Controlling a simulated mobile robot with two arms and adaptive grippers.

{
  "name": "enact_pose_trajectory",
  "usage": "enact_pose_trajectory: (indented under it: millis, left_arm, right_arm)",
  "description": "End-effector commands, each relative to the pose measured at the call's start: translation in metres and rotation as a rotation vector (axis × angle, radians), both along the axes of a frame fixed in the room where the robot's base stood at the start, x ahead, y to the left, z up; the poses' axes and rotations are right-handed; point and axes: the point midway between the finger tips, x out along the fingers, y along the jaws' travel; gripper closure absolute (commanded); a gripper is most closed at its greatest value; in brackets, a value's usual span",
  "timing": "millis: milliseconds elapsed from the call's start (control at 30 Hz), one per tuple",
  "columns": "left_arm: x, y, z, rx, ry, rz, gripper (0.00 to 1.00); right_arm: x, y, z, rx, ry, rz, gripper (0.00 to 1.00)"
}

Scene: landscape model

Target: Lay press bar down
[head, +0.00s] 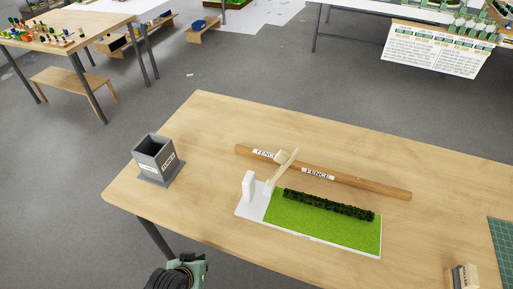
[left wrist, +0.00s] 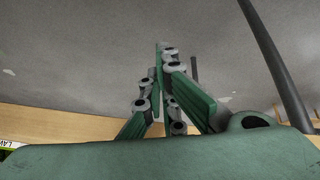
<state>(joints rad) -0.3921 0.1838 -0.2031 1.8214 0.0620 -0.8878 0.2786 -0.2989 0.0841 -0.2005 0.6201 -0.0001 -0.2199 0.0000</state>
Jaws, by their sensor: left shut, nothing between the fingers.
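The press bar (head: 283,170) is a pale wooden bar that stands raised and tilted over the left end of a model base (head: 308,238). A small pale piece shows by its upper part. The base has a white left end with a white upright block (head: 248,186), and bright green grass (head: 315,222) with a dark hedge strip (head: 330,205). My left gripper (left wrist: 163,60) is shut and empty in the left wrist view. Part of my left arm shows at the bottom edge of the head view, off the table's front edge and apart from the bar. My right gripper is out of view.
A long brown rod (head: 360,187) with "FENCE" labels lies behind the base, partly hidden by the bar. A grey open box (head: 154,158) stands at left. A small labelled block (head: 465,276) and a green mat (head: 502,250) are at right. Wooden tabletop (head: 210,200) between box and base is clear.

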Motion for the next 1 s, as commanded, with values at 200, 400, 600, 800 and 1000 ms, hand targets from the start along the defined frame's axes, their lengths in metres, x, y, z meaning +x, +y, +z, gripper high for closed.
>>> enact_pose_trajectory:
  millis: [200,400,600,800,1000]
  left_arm:
    - [0.021,-0.013,0.086,-0.060,-0.092,0.024,1.00]
    - [0.090,-0.042,0.160,-0.342,-0.322,0.150,1.00]
    - [0.142,-0.073,0.245,-0.751,-0.489,0.236,1.00]
    - [0.159,-0.089,0.301,-1.046,-0.525,0.263,1.00]
    - [0.171,-0.097,0.311,-1.100,-0.525,0.268,1.00]
  right_arm:
    - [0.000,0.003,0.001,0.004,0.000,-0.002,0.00]
    - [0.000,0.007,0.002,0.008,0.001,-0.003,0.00]
    - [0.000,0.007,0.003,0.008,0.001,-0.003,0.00]
    - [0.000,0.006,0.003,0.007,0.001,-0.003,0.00]
    - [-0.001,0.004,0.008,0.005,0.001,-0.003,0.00]
